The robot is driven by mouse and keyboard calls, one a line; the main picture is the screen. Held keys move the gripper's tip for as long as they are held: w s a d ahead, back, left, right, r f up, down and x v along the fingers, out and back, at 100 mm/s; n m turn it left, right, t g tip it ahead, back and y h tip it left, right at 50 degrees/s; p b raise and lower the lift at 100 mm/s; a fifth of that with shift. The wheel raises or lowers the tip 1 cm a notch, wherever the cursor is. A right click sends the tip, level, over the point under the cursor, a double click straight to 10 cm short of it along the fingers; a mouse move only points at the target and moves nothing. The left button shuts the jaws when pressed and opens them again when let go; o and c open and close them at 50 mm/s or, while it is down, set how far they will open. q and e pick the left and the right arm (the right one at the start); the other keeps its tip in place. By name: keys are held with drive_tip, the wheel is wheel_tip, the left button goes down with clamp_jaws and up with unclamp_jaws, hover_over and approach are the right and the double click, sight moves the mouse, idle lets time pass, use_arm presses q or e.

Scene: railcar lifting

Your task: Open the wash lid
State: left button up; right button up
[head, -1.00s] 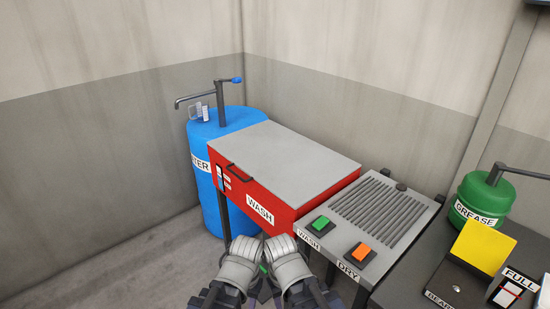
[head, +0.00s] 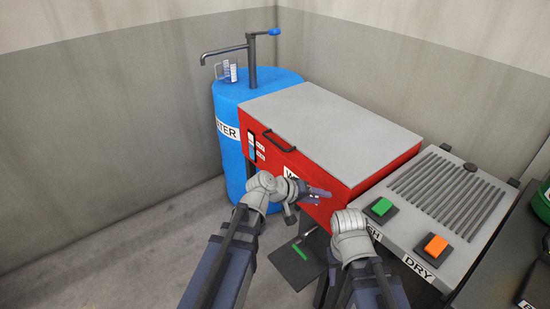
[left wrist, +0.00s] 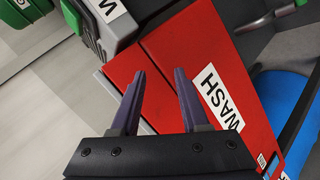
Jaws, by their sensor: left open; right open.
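The wash box (head: 350,196) is a red box in the head view, with a flat grey lid (head: 335,125) lying shut on top. A black bar handle (head: 280,143) is on its front upper edge, left of the left gripper. My left gripper (head: 322,194) is open and empty in front of the red front, near the partly covered WASH label. In the left wrist view its two fingers (left wrist: 158,75) are apart before the red front, and the WASH label (left wrist: 218,97) is beside them. My right gripper (head: 345,228) is lower, below the green button; its fingers are mostly hidden.
A blue water tank (head: 232,135) with a pump spout stands left of the box. A grey dryer unit (head: 450,190) with a green button (head: 380,207) and an orange button (head: 435,246) adjoins the right. Open floor (head: 130,240) lies at the left.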

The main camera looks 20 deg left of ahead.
use_arm(q)
drive_tip(key=w+a+r+n+t+b, duration=0.25)
drive_tip(key=w+a+n+t, duration=0.3)
drive_tip(key=w+a, duration=0.3)
drive_tip(key=n+t+y+b, duration=0.4)
drive_tip(key=n+t, duration=0.1)
drive_tip(key=n, duration=0.1)
approach(273, 143)
drive_tip(key=w, duration=0.3)
drive_tip(key=shift+d+x, duration=0.15)
drive_tip(key=shift+x, duration=1.8)
drive_tip(key=shift+d+x, duration=0.15)
drive_tip(key=shift+x, duration=1.85)
drive_tip(key=shift+s+f, duration=0.1)
drive_tip(key=shift+s, duration=0.05)
use_arm(e)
wheel_tip(273, 143, down, 8)
use_arm(q)
drive_tip(key=shift+c, duration=0.2)
use_arm(e)
drive_tip(key=shift+f, duration=0.1)
use_arm(q)
clamp_jaws()
